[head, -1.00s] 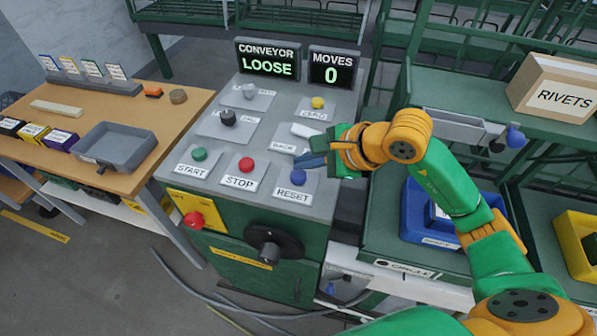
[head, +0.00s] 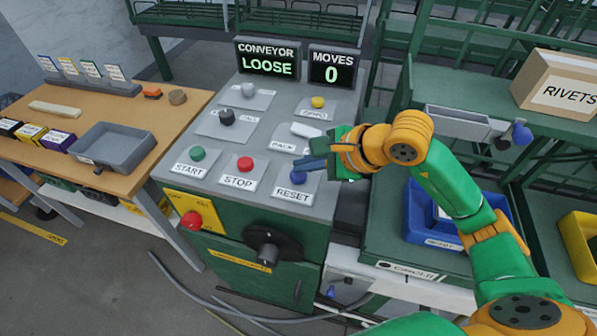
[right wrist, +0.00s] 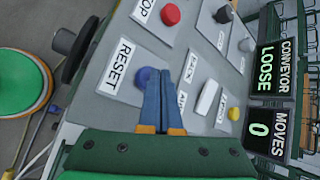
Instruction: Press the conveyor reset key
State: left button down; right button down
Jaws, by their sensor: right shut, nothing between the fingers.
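The blue reset key (head: 298,178) sits on a plate labelled RESET at the front right of the grey control panel (head: 225,150). My right gripper (head: 301,164) is shut and empty, its blue fingers just above and behind the key, partly covering it in the head view. In the right wrist view the shut fingertips (right wrist: 161,72) are beside the blue key (right wrist: 147,76), overlapping its edge. I cannot tell whether they touch it. The display (head: 267,60) reads CONVEYOR LOOSE. My left gripper is not in view.
Neighbouring controls are the red STOP button (head: 245,164), the green START button (head: 197,153), a white BACK rocker (head: 306,130) and a yellow button (head: 318,102). A red emergency knob (head: 192,220) and a black handwheel (head: 270,248) are on the front. The MOVES display (head: 333,68) reads 0.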

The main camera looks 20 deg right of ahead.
aim_at(305, 175)
jog(key=shift+f+b, duration=0.4)
dwell(0.3)
jog(key=shift+r, duration=0.15)
jog(key=shift+r+p, duration=0.65)
jog(key=shift+r, duration=0.15)
notch_tip(305, 175, up, 5)
jog(key=p, duration=0.3)
jog(key=shift+r+p, duration=0.1)
jog(key=shift+p, duration=0.3)
dwell(0.3)
